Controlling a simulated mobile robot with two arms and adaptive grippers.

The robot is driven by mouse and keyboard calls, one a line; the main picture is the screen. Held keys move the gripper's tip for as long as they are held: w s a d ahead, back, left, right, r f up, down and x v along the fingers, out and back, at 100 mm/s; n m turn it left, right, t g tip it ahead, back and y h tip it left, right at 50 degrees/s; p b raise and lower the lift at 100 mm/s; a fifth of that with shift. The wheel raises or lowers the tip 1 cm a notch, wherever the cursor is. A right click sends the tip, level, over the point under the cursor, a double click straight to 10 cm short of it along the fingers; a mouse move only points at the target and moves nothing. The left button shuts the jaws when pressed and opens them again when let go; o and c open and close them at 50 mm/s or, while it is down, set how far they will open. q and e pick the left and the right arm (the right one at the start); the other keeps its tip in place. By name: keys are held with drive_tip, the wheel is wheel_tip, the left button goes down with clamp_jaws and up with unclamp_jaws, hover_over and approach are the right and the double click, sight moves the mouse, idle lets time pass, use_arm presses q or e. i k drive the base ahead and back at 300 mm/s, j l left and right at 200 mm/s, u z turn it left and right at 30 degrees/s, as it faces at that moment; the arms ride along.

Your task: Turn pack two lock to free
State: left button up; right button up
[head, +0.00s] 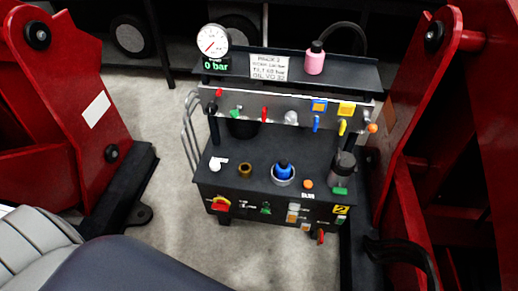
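Pack two is a dark power pack with a black deck (225,176), a label reading PACK 2 (268,66) and a yellow plate with a 2 (341,210). Which part is its lock cannot be told, as the small lettering is unreadable. Red (265,114), blue (316,123) and yellow (342,127) levers hang from the silver rail. Neither of my grippers is in view.
A gauge (212,41) stands above a display reading 0 bar (217,65). A pink bottle (315,59) is on the top shelf. Red machine frames rise at left (65,85) and right (432,75). Grey floor (180,230) is clear left of the pack.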

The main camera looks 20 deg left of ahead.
sight(242, 212)
drive_tip(key=u, duration=1)
drive_tip(key=i, duration=0.05)
